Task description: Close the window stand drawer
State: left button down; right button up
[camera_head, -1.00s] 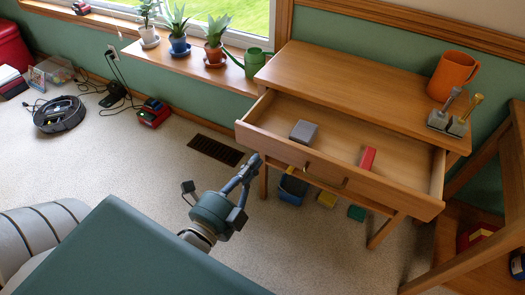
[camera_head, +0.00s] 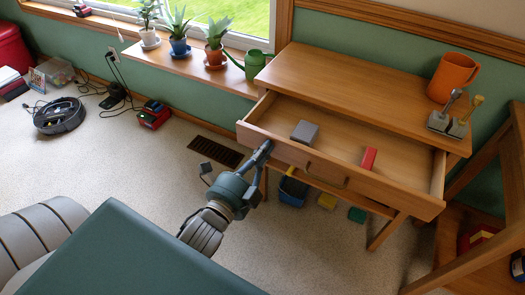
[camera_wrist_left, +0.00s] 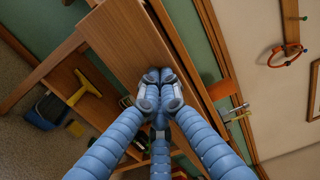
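The wooden window stand (camera_head: 370,85) has its wide drawer (camera_head: 340,130) pulled out. A grey box (camera_head: 305,132) and a red block (camera_head: 369,159) lie inside it. My left gripper (camera_head: 266,147) is at the left part of the drawer front, left of the handle (camera_head: 328,175). In the left wrist view, its blue fingers come together at the tips (camera_wrist_left: 158,78) against or just before a wooden panel (camera_wrist_left: 125,38); contact is unclear. It appears shut and empty. My right gripper is not in view.
An orange mug (camera_head: 452,76) and small tools (camera_head: 450,118) stand on the top. A blue bin (camera_head: 293,189) sits beneath the stand. A wooden chair or frame (camera_head: 485,245) is at the right. The carpet at left holds a robot vacuum (camera_head: 60,114).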

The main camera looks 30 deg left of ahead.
pick_arm(q)
jog(key=p, duration=0.2)
send_near(292, 120)
jog(key=r, duration=0.2)
jog(key=w+r, duration=0.1)
jog(key=r, duration=0.1)
jog(key=shift+w+r, duration=0.15)
jog(key=shift+r, duration=0.05)
jog(key=w, duration=0.7)
jog(key=shift+w+f, duration=0.15)
jog(key=shift+w, duration=0.75)
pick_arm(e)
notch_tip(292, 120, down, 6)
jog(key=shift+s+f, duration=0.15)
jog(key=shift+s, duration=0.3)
pick_arm(q)
jog(key=shift+r, duration=0.25)
